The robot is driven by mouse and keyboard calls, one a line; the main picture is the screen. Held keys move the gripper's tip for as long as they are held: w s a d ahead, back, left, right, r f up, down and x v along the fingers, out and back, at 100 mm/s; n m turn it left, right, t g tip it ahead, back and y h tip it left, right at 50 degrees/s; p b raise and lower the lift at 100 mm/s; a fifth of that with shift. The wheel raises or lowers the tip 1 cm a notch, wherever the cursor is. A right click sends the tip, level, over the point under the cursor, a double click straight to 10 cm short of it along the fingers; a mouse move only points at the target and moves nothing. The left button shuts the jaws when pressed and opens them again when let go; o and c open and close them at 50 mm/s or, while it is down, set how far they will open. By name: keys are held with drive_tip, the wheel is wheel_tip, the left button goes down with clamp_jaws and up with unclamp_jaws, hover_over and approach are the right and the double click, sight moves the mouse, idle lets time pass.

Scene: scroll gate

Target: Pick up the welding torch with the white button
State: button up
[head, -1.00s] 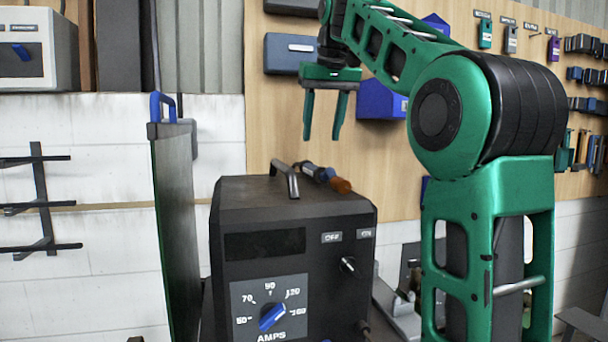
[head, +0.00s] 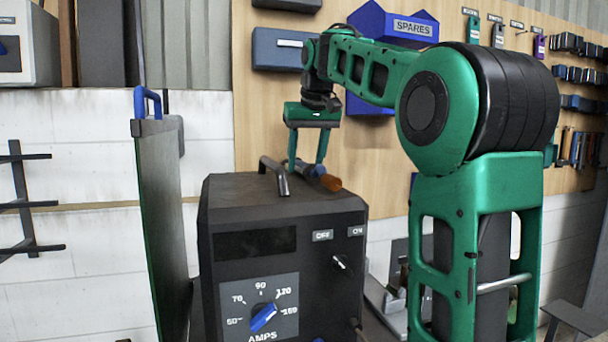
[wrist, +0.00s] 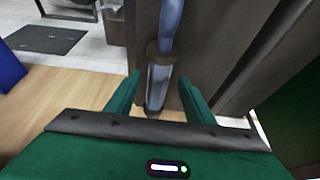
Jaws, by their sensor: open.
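In the wrist view the torch (wrist: 160,85) shows a blue part, a dark collar and a grey part, lying between the fingers. No white button can be made out on it. My green gripper (head: 306,166) is open and points down at the torch, with its fingertips low around it. In the wrist view my gripper (wrist: 160,82) has one finger on each side of the torch. Whether they touch it cannot be told.
The machine's dark handle (head: 274,175) stands close in front of the fingers. A pegboard (head: 265,120) behind carries a blue SPARES bin (head: 405,28) and other tools.

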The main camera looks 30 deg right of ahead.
drive_tip(key=shift+w+d+f, duration=0.1)
drive_tip(key=shift+w+f, duration=0.05)
drive_tip(key=shift+f, duration=0.25)
clamp_jaws()
drive_tip(key=r, duration=0.4)
drive_tip(key=shift+a+r, duration=0.15)
drive_tip(key=shift+a, duration=0.1)
drive_tip(key=shift+s+a+r, duration=0.25)
drive_tip(key=shift+a+r, duration=0.1)
drive_tip(key=shift+a, duration=0.15)
drive_tip(key=shift+s+a+r, duration=0.2)
drive_tip(key=shift+a+r, duration=0.1)
drive_tip(key=shift+a, duration=0.15)
drive_tip(key=shift+s+a+r, duration=0.45)
drive_tip(key=shift+a+r, duration=0.5)
drive_tip(key=shift+a, duration=0.5)
drive_tip(key=shift+s+a+r, duration=0.4)
drive_tip(key=shift+a+r, duration=0.5)
drive_tip(key=shift+a, duration=0.5)
drive_tip(key=shift+s+a+r, duration=0.45)
drive_tip(key=shift+a+r, duration=0.5)
drive_tip(key=shift+a, duration=0.5)
